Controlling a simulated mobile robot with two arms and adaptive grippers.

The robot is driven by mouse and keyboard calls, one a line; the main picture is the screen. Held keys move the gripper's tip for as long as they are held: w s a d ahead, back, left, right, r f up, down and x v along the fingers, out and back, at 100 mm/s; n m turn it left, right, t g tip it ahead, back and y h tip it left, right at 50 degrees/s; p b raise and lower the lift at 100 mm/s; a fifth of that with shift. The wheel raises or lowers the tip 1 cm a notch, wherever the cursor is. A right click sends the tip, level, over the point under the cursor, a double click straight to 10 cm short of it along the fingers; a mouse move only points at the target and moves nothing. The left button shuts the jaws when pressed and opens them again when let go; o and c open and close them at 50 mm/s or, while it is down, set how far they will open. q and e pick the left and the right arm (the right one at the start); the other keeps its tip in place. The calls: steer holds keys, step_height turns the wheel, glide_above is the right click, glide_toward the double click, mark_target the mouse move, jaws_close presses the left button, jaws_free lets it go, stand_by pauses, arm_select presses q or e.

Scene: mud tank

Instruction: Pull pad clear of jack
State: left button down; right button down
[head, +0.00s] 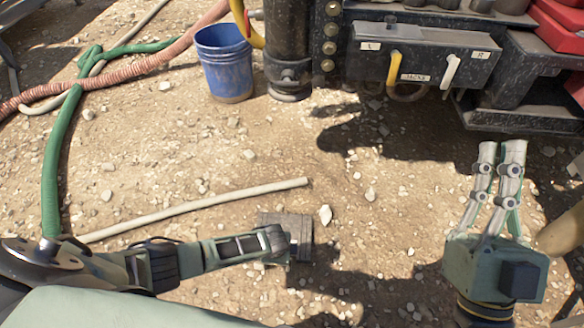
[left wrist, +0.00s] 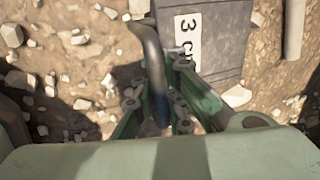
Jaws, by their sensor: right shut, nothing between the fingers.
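The pad (head: 301,232) is a grey slab on the gravel at lower middle, partly hidden by my left gripper (head: 280,240). In the left wrist view the pad (left wrist: 232,45) carries a white label with "3" and further letters, partly covered. A dark curved handle (left wrist: 153,50) runs from it between the left fingers (left wrist: 165,85); whether they grip it is unclear. The jack (head: 289,75), a dark upright leg with a round foot, stands farther back, with bare ground between it and the pad. My right gripper (head: 502,152) is shut and empty at right, above the ground.
A blue bucket (head: 224,62) stands left of the jack. A control box (head: 425,58) with levers is on the machine at upper right. Open gravel lies mid-picture.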

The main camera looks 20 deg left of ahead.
arm_select(q)
steer(key=shift+s+d, duration=0.1)
steer(key=shift+s, duration=0.15)
arm_select(e)
steer(key=shift+d+f+g, duration=0.15)
steer(key=shift+f+g, duration=0.15)
arm_select(q)
steer(key=c, duration=2.4)
jaws_free()
steer(key=shift+c, duration=0.2)
steer(key=o, duration=1.2)
steer(key=shift+c, duration=0.2)
arm_select(e)
steer(key=shift+w, duration=0.1)
